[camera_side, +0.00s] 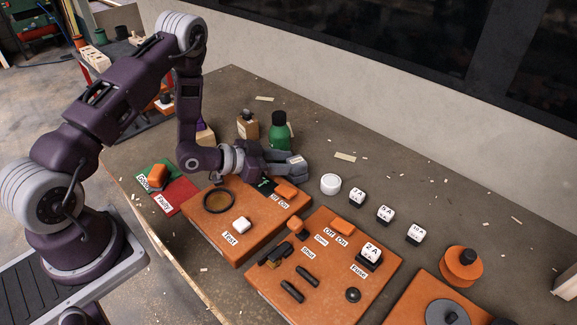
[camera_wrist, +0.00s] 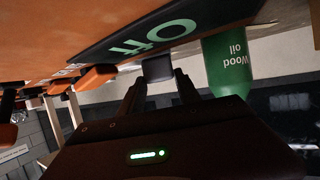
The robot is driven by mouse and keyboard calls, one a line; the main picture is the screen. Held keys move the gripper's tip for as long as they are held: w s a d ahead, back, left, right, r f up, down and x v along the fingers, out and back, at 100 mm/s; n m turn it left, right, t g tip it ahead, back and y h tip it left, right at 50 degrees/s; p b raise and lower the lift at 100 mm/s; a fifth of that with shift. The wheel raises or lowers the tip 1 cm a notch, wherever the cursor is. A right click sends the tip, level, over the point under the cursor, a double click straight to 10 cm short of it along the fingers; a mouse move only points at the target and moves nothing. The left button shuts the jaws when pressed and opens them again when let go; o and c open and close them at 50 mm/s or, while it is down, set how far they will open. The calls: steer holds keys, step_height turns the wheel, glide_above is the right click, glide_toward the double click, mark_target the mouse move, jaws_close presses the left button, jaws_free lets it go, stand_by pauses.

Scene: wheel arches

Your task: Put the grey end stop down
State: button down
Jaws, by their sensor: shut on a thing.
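The grey end stop (camera_wrist: 157,68) shows in the wrist view as a small grey block between my fingertips. My gripper (camera_wrist: 160,84) is shut on it. In the side view my gripper (camera_side: 283,162) reaches to the right, low over the back edge of the left orange board (camera_side: 207,242). The grey piece at its tip is hard to tell from the fingers there. A dark plate with green "Off" lettering (camera_wrist: 150,38) is close to the block in the wrist view. I cannot tell whether the end stop touches anything below it.
A green wood oil bottle (camera_side: 280,133) stands just behind my gripper, beside a tan bottle (camera_side: 247,125). A white round pot (camera_side: 330,184) and fuse cubes (camera_side: 386,214) stand to the right. A second orange board (camera_side: 325,285) lies in front. The table behind the cubes is mostly clear.

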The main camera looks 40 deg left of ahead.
step_height(320, 180, up, 9)
steer(key=w+d, duration=0.6)
steer(key=d, duration=0.5)
steer(key=w+d, duration=0.5)
steer(key=d, duration=0.6)
steer(key=f, duration=0.8)
steer(key=shift+w+d+f, duration=0.15)
steer(key=shift+d+f, duration=0.1)
steer(key=shift+f, duration=0.5)
steer(key=shift+f, duration=0.15)
steer(key=c, duration=0.9)
jaws_free()
steer(key=shift+o, duration=0.2)
